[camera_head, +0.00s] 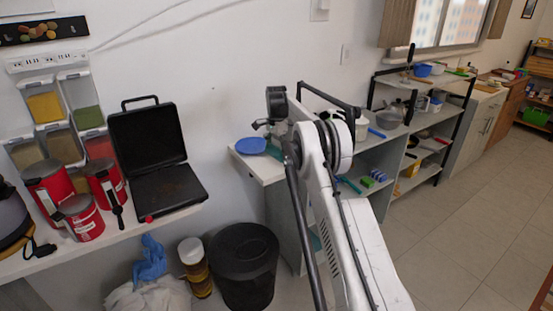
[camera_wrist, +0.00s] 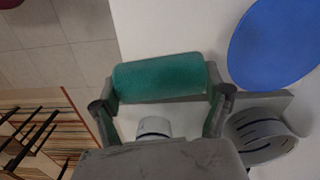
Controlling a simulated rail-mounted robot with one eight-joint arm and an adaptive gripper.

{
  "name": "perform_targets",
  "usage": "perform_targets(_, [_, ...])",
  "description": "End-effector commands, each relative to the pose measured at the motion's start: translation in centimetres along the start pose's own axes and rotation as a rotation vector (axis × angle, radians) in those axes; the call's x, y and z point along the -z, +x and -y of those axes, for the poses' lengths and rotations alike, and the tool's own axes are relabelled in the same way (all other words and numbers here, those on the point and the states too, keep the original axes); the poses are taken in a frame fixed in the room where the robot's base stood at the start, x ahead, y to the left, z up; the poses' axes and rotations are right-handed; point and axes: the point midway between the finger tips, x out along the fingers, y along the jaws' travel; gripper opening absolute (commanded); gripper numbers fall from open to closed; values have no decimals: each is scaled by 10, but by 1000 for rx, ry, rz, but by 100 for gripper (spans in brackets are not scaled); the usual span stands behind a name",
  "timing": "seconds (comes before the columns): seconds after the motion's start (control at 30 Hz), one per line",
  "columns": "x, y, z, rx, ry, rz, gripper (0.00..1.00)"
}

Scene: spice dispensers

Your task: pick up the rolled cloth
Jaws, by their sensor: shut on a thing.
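The rolled cloth (camera_wrist: 160,77) is a green, soft-looking cylinder in the wrist view, lying crosswise between the fingers. My gripper (camera_wrist: 163,97) is shut on it, with one finger at each end of the roll. A pale counter surface lies behind the cloth; I cannot tell whether the cloth touches it. In the head view my arm hides most of the gripper and the cloth, above the white counter (camera_head: 262,170).
A blue plate (camera_wrist: 275,42) lies right of the cloth; it also shows in the head view (camera_head: 251,146). A grey slotted holder (camera_wrist: 262,137) and a white cup-like item (camera_wrist: 154,127) are close to the gripper. A black bin (camera_head: 245,266) stands below the counter.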

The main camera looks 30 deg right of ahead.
Motion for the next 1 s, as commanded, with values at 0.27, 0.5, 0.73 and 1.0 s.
perform_targets(0.27, [-54,-30,-4,0,-3,0,54])
perform_targets(0.5, [-94,-54,-8,0,-3,0,54])
perform_targets(0.73, [-114,-66,-9,0,-1,0,54])
perform_targets(1.0, [-116,-68,-9,0,0,0,54])
